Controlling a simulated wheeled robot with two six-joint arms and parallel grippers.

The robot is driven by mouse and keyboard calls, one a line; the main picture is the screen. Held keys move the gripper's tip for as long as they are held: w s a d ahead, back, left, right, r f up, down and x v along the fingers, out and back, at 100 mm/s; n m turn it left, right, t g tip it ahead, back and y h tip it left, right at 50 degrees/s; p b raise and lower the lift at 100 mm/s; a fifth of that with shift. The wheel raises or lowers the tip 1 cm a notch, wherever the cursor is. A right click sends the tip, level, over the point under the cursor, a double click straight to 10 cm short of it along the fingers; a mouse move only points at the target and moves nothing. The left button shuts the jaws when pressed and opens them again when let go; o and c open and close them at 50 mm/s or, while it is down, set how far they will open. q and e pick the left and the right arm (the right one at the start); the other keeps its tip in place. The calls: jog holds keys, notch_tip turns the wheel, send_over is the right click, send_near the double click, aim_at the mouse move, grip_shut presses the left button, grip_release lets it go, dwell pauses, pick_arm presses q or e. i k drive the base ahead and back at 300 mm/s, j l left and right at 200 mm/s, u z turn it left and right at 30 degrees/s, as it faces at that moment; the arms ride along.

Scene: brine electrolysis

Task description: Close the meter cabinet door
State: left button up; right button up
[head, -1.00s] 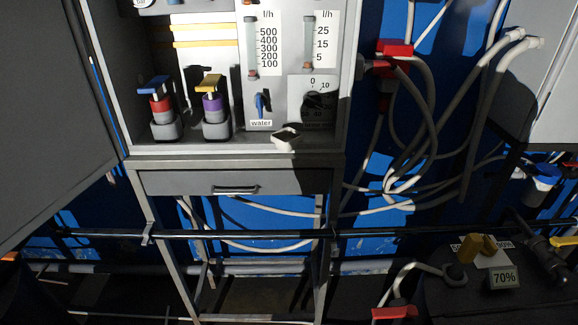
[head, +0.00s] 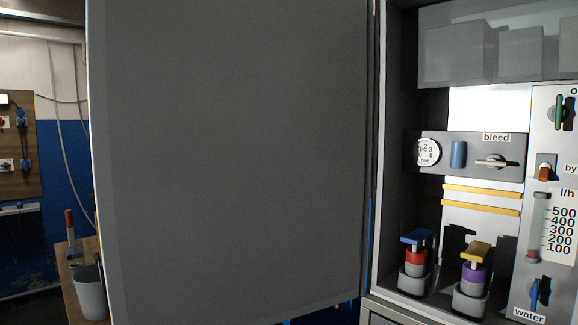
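The meter cabinet door (head: 235,160) is a large dark grey panel filling the middle of the head view. It stands open, swung out to the left of the cabinet (head: 381,150), with its hinge side along the cabinet's left wall. The cabinet's inside shows at the right: a pressure gauge (head: 428,152), a bleed valve (head: 496,161), a flow tube (head: 537,228), and two valves with a blue handle (head: 416,237) and a yellow handle (head: 475,252). Neither of my grippers is in view.
At the far left, a grey bucket (head: 90,292) and a red-topped tool (head: 70,225) are by a wooden bench (head: 66,277). A wooden board (head: 18,150) with fittings hangs on the blue and white wall. A drawer unit's top edge shows below the cabinet.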

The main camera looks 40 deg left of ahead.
aim_at(231, 140)
jog(key=j+z, duration=0.3)
jog(key=j, duration=0.15)
jog(key=k+j+z, duration=0.15)
jog(key=j+z, duration=0.2)
jog(key=k+j+z, duration=0.15)
jog(key=j+z, duration=0.15)
jog(key=k+j, duration=0.2)
jog(key=j, duration=0.25)
jog(key=k+j+z, duration=0.1)
jog(key=j, duration=0.35)
jog(key=k+j, duration=0.3)
jog(key=k+j+z, duration=0.1)
jog(key=j, duration=0.45)
jog(key=k+j, duration=0.3)
jog(key=k+j+z, duration=0.1)
jog(key=k+j, duration=0.15)
jog(key=j, duration=0.25)
jog(key=k+j, duration=0.25)
jog(key=j, duration=0.15)
